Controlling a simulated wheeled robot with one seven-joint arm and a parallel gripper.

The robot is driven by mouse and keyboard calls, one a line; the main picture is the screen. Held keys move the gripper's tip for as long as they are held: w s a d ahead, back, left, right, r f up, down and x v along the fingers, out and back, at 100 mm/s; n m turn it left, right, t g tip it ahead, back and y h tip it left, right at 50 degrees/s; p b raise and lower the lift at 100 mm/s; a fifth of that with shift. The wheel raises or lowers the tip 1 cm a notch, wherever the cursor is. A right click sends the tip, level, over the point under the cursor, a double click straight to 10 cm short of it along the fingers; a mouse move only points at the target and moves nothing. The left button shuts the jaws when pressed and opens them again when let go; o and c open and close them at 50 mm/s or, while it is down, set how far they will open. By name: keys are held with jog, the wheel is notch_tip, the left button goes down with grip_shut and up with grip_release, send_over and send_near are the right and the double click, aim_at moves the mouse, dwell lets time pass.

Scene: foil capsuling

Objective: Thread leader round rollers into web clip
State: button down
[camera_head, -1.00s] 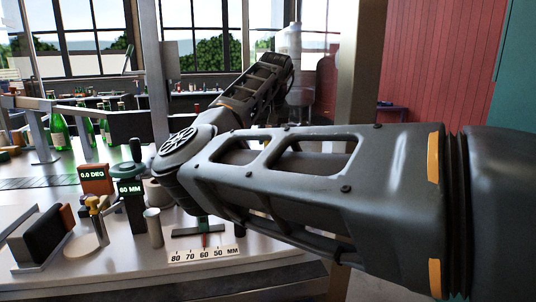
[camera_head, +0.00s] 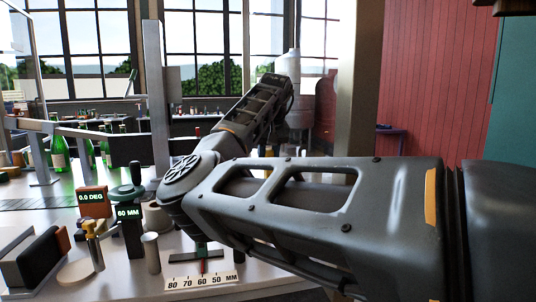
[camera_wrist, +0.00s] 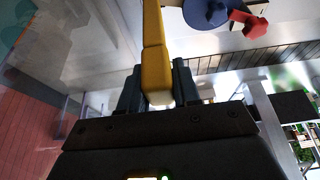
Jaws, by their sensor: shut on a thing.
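In the wrist view my gripper (camera_wrist: 157,86) has its two dark fingers closed on a yellow-gold strip (camera_wrist: 152,32), which looks like the leader. The strip runs from between the fingers to the top edge and has a pale end at the fingers. A blue round piece (camera_wrist: 205,13), perhaps a roller, lies beyond and to the right, apart from the fingers. A red knob-like piece (camera_wrist: 250,22) is beside it. In the head view my arm hides the gripper and strip. I cannot make out the web clip in either view.
Green bottles (camera_head: 58,150) stand at the back left. A grey post (camera_head: 157,95) rises behind my arm.

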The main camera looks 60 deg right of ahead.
jog(key=shift+f+b, duration=0.6)
jog(key=shift+f, duration=1.7)
jog(key=s+a+p, duration=0.3)
jog(key=s+a, duration=0.4)
jog(key=s, duration=0.1)
jog(key=shift+s+a, duration=0.35)
jog(key=shift+s+a, duration=0.1)
jog(key=s+a+p, duration=0.4)
jog(key=s+a, duration=0.3)
jog(key=shift+a, duration=0.3)
dwell(1.0)
